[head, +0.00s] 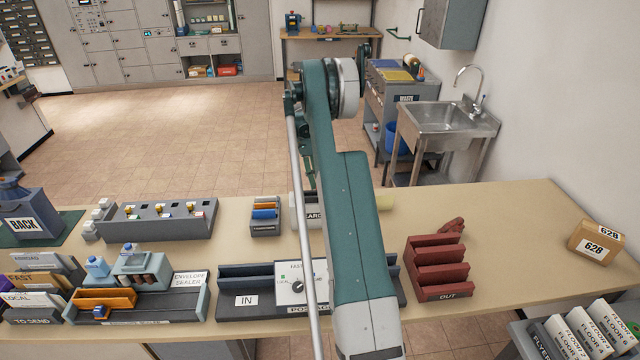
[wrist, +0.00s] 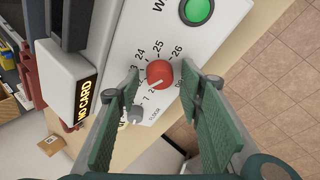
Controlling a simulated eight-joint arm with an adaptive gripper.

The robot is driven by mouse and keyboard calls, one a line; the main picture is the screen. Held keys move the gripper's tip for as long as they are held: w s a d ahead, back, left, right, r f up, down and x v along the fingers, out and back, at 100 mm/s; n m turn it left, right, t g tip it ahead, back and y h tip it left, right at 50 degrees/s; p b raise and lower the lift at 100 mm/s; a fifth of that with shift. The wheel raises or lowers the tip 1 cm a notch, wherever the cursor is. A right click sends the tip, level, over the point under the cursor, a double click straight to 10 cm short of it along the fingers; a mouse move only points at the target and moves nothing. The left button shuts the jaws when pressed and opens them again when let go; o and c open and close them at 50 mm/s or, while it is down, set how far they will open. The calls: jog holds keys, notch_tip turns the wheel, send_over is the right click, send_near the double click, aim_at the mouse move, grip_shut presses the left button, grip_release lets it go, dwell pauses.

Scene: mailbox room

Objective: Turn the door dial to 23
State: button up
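In the wrist view a red round dial (wrist: 160,74) sits on a white panel (wrist: 140,25), with numbers including 23, 24, 25 and 26 printed around its upper side. A pale pointer mark on the dial points down-left, away from the 23 at its left; the exact number it meets is unclear. My gripper (wrist: 166,90) is open, its green finger pads on either side of the dial, with visible gaps and nothing held. A small grey knob (wrist: 135,115) sits below-left. In the head view my arm hides the dial and most of the gripper.
In the wrist view a green button (wrist: 197,11) is above the dial and a white "NO CARD" box (wrist: 66,75) is left. In the head view the counter (head: 510,225) holds a red "OUT" rack (head: 440,268) and a grey switch box (head: 160,220). The counter's right side is fairly clear.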

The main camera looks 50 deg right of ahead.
jog(key=c, duration=0.9)
jog(key=shift+o, duration=0.2)
jog(key=b, duration=0.2)
jog(key=shift+f+m+b, duration=0.15)
jog(key=shift+m+b, duration=0.55)
jog(key=shift+b, duration=0.2)
jog(key=o, duration=0.9)
jog(key=shift+c, duration=0.2)
jog(key=shift+r, duration=0.2)
jog(key=v, duration=1.2)
